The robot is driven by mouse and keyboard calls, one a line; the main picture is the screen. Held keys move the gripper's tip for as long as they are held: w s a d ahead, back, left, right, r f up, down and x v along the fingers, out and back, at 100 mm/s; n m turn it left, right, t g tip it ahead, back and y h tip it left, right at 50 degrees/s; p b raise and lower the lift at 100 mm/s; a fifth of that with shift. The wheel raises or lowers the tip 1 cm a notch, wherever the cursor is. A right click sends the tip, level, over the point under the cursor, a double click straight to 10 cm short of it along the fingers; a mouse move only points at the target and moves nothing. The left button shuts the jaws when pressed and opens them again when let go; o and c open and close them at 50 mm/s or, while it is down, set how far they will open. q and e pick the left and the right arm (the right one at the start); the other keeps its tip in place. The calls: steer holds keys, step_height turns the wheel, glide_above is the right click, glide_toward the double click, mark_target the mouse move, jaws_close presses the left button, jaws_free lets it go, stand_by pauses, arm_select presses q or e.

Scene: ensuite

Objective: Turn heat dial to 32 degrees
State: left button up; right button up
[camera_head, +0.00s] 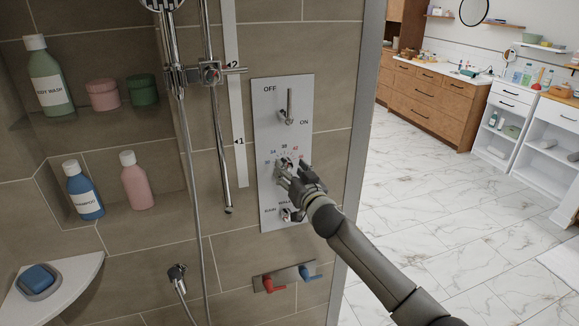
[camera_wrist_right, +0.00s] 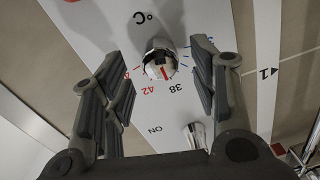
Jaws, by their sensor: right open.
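The heat dial (camera_head: 284,165) is a chrome knob in the middle of the white control panel (camera_head: 266,97) on the tiled shower wall. My right gripper (camera_head: 296,178) is at the dial and partly covers it and the numbers. In the right wrist view, turned upside down, the heat dial (camera_wrist_right: 159,58) lies between the two open fingers of the right gripper (camera_wrist_right: 156,56), with visible gaps on both sides. A red mark on the knob points between 38 and 42. The 32 is not readable. My left gripper is not in view.
An ON/OFF lever (camera_head: 289,105) is above the dial, and a smaller selector knob (camera_head: 290,214) is below it. A vertical shower rail (camera_head: 217,130) and hose hang to the left. Red and blue taps (camera_head: 290,276) sit below the panel. Bottles stand in niches at left.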

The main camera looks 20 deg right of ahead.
steer(key=shift+w+a, duration=0.1)
steer(key=shift+w, duration=0.6)
steer(key=c, duration=1)
steer(key=shift+n, duration=0.3)
steer(key=n+p, duration=0.1)
steer(key=n, duration=0.4)
steer(key=shift+r, duration=0.15)
steer(key=n+p, duration=0.1)
steer(key=n, duration=0.4)
steer(key=shift+a+n, duration=0.15)
steer(key=shift+n, duration=0.25)
